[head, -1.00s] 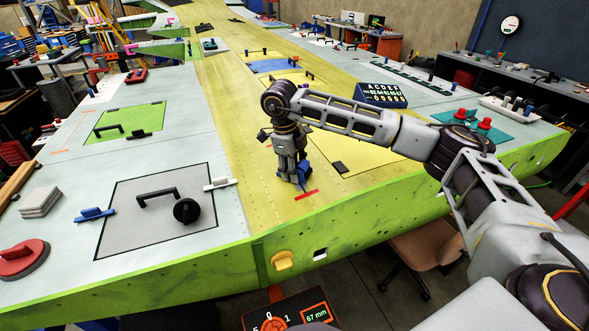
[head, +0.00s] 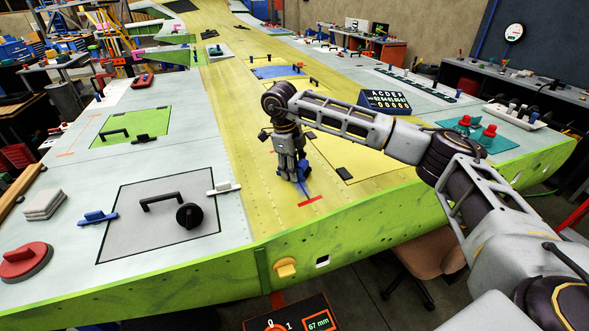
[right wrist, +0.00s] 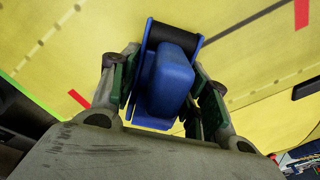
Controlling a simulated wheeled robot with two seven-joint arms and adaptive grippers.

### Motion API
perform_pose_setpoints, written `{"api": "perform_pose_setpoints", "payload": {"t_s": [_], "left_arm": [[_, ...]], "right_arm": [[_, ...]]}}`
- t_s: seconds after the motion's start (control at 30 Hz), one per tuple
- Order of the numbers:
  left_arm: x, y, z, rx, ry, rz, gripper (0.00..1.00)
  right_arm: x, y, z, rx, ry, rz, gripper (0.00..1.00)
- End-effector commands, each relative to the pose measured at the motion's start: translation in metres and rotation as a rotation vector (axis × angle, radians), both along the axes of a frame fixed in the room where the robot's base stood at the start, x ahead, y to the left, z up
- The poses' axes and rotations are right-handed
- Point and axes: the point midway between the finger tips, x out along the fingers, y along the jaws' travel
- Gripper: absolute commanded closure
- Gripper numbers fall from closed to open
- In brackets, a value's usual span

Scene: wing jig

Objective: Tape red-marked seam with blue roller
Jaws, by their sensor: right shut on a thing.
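My right gripper (head: 290,165) is shut on the blue roller (right wrist: 170,80), low over the yellow strip of the wing (head: 236,140). In the right wrist view the roller's blue body sits between the fingers, with its black cylinder (right wrist: 177,39) at the far side. A red mark (head: 310,201) lies on the yellow surface just in front of the gripper. A narrow blue piece shows between gripper and mark; I cannot tell whether it is tape or roller. Red marks also show in the right wrist view at left (right wrist: 78,98) and upper right (right wrist: 301,14). My left gripper is out of view.
A grey panel with a black handle (head: 160,202) and a dark knob (head: 189,215) lies left on the wing. A blue-handled tool (head: 97,217) and a red disc tool (head: 24,261) are further left.

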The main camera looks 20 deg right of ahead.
Motion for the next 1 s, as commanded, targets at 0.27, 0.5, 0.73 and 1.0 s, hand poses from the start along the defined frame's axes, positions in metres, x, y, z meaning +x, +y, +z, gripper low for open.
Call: {"api": "perform_pose_setpoints", "payload": {"t_s": [0.27,0.5,0.73,1.0], "left_arm": [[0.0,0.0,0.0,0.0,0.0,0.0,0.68],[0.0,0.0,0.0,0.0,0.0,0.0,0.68],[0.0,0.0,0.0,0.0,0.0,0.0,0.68],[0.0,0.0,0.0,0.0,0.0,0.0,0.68]], "right_arm": [[0.001,0.0,0.001,0.001,-0.001,0.0,0.73],[0.011,0.0,0.0,0.001,0.0,0.001,0.73],[0.023,-0.001,-0.001,0.001,0.0,0.0,0.73],[0.034,-0.002,-0.003,0.0,0.0,-0.001,0.73]]}}
